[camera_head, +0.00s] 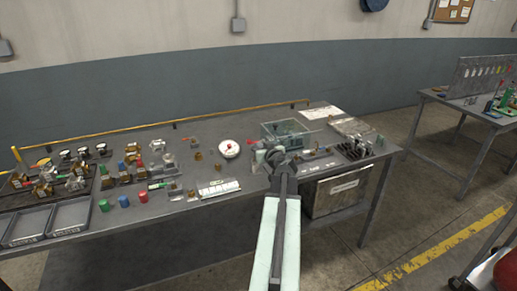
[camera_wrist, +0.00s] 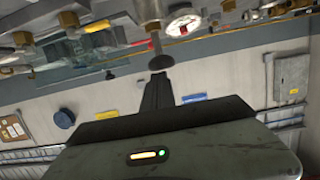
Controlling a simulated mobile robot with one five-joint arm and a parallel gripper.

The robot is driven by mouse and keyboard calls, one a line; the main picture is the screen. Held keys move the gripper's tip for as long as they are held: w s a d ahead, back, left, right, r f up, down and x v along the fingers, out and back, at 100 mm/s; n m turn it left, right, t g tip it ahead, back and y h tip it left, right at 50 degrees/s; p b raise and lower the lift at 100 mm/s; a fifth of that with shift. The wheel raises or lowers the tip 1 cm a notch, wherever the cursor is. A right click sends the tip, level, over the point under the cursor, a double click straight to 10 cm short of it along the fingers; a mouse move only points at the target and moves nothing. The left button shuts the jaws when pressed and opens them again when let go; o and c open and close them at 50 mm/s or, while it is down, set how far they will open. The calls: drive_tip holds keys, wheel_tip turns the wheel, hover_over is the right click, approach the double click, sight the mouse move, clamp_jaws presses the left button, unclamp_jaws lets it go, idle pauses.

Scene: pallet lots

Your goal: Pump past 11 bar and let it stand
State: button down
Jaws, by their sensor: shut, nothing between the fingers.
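My gripper (camera_head: 272,152) reaches over the right half of the grey workbench (camera_head: 225,240), its tip close to the front of a clear box (camera_head: 270,130). In the wrist view my gripper (camera_wrist: 160,64) is shut and empty. A round white dial-like thing (camera_head: 229,149) with a red mark stands on the bench left of my gripper. A white dial with a reddish rim (camera_wrist: 181,21) shows at the top of the wrist view; I cannot read any value on it. A pump or its lever cannot be made out for certain; my arm hides part of the bench there.
Several valves and fittings (camera_head: 45,190) crowd the bench's left side, with grey bins (camera_head: 72,216) in front. Coloured caps (camera_head: 124,201) and a white strip (camera_head: 219,188) lie near the front edge. A yellow rail (camera_head: 130,132) runs behind. A second table (camera_head: 450,104) stands at right.

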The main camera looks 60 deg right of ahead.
drive_tip(key=shift+w+a, duration=0.15)
drive_tip(key=shift+w, duration=0.05)
wheel_tip(320, 180, down, 4)
drive_tip(key=b, duration=0.3)
drive_tip(key=shift+a+r, duration=0.15)
drive_tip(key=shift+r, duration=0.1)
